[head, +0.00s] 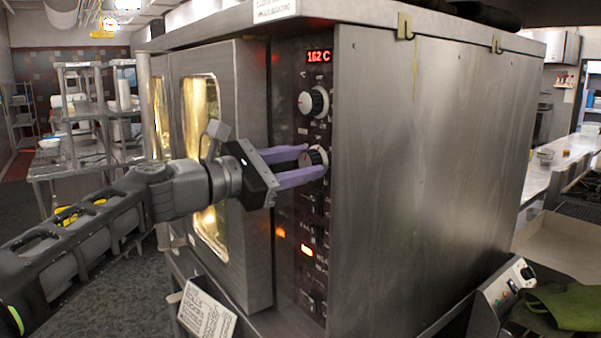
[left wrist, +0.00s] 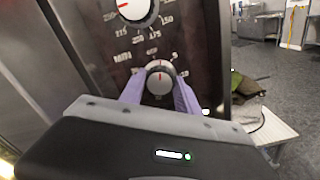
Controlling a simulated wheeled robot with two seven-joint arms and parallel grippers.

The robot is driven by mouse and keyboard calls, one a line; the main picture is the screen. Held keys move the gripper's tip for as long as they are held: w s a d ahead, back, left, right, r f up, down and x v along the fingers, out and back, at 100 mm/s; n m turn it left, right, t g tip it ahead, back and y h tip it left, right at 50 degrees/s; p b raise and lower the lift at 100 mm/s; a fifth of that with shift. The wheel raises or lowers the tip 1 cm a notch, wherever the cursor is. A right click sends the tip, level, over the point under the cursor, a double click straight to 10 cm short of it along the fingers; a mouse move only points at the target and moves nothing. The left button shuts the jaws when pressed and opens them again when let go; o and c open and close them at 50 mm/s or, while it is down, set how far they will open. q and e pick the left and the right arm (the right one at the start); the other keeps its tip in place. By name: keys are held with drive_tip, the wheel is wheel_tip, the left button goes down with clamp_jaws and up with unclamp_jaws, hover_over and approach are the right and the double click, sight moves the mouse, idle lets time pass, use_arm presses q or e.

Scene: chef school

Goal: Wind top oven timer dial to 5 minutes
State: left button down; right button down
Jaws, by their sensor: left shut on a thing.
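The oven's dark control panel (head: 288,235) runs down its front at the right edge, with a red display (head: 319,56) reading 162 C. Below the display is a temperature dial (head: 314,102), also at the top of the left wrist view (left wrist: 136,8). Under it is the timer dial (head: 317,156), a silver knob seen in the left wrist view (left wrist: 159,79) with its red mark pointing roughly up. My left gripper (head: 316,163) has its purple fingers on either side of the timer dial, shut on it. The fingers hide part of its rim. My right gripper is not in view.
The oven door (head: 252,190) with its lit window stands left of the panel. A sign card (head: 207,312) sits low in front. A small control box (head: 507,290) and green cloth (head: 570,306) lie at the lower right.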

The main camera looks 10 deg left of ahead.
use_arm(q)
drive_tip(key=m+b, duration=0.2)
drive_tip(key=m, duration=0.1)
drive_tip(key=shift+f, duration=0.2)
drive_tip(key=shift+r+m+b, duration=0.1)
drive_tip(key=shift+m+b, duration=0.95)
drive_tip(key=shift+m, duration=0.55)
drive_tip(key=c, duration=0.9)
unclamp_jaws()
drive_tip(key=shift+s, duration=0.1)
drive_tip(key=b+v, duration=0.2)
drive_tip(key=v, duration=0.5)
drive_tip(key=shift+s+a, duration=0.2)
drive_tip(key=shift+s, duration=0.05)
